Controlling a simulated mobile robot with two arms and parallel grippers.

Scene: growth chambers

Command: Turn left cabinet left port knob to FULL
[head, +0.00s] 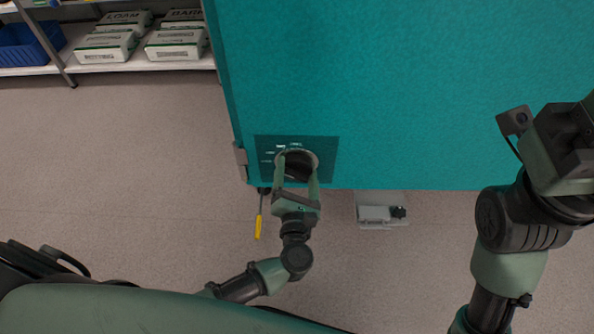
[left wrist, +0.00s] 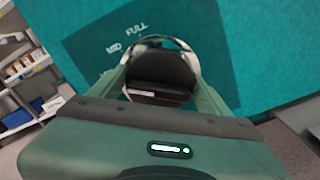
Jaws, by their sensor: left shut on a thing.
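The teal cabinet (head: 400,90) fills the upper right of the head view. On its lower left is a darker teal port panel (head: 325,173) with small white labels. The round dark knob (head: 297,163) with a light rim sits on this panel. In the left wrist view the knob (left wrist: 162,70) shows between the fingers, with the panel (left wrist: 215,60) and the labels FULL and MID above and to its left. My left gripper (head: 296,170) is shut on the knob, one finger on each side. My right gripper (head: 545,120) is raised at the right, away from the panel; its jaws are unclear.
A shelf (head: 70,55) with bags (head: 105,45) and a blue bin (head: 25,45) stands at the upper left. A yellow-handled tool (head: 258,228) hangs beside the left gripper. A grey box (head: 376,214) is low beneath the cabinet. The floor at left is clear.

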